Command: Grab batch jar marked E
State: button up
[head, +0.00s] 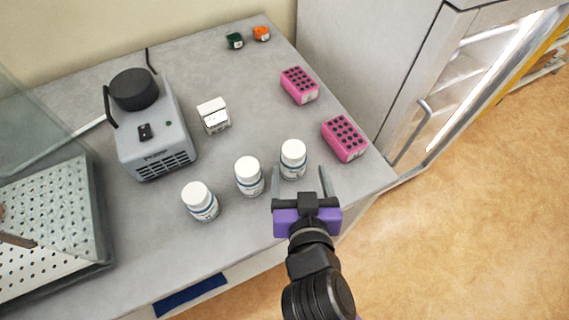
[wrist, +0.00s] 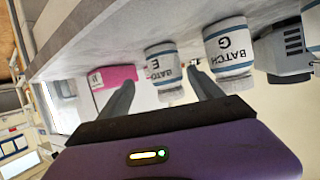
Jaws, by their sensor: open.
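The batch jar marked E (wrist: 163,70) is a white bottle with a blue-banded label, seen upside down in the wrist view. It matches the rightmost of three white-capped jars (head: 293,158) in the head view and stands upright on the bench. My gripper (head: 299,174) is open and empty at the bench's front side, with its fingers pointing toward jar E. In the wrist view jar E shows between the two fingers (wrist: 160,82). I cannot tell whether the fingertips are level with its sides. A jar marked G (wrist: 228,52) stands beside it, the middle jar (head: 249,177) in the head view.
A third jar (head: 200,202) stands further left, its letter unreadable. Two pink racks (head: 344,138) (head: 299,85) lie right and behind. A grey machine (head: 155,130), a small white box (head: 213,115) and a perforated tray (head: 45,205) occupy the left.

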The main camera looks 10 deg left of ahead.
jog(key=shift+w+a+h, duration=0.15)
jog(key=shift+a+h, duration=0.15)
jog(key=shift+a, duration=0.05)
jog(key=shift+w, duration=0.25)
jog(key=shift+a+p+x, duration=0.15)
jog(key=shift+p+x, duration=0.25)
jog(key=shift+x, duration=1.4)
jog(key=shift+a+p+x, duration=0.15)
jog(key=shift+p+x, duration=0.25)
jog(key=shift+x, duration=1.4)
jog(key=shift+s, duration=0.1)
jog(key=shift+c, duration=0.2)
jog(key=c, duration=1.5)
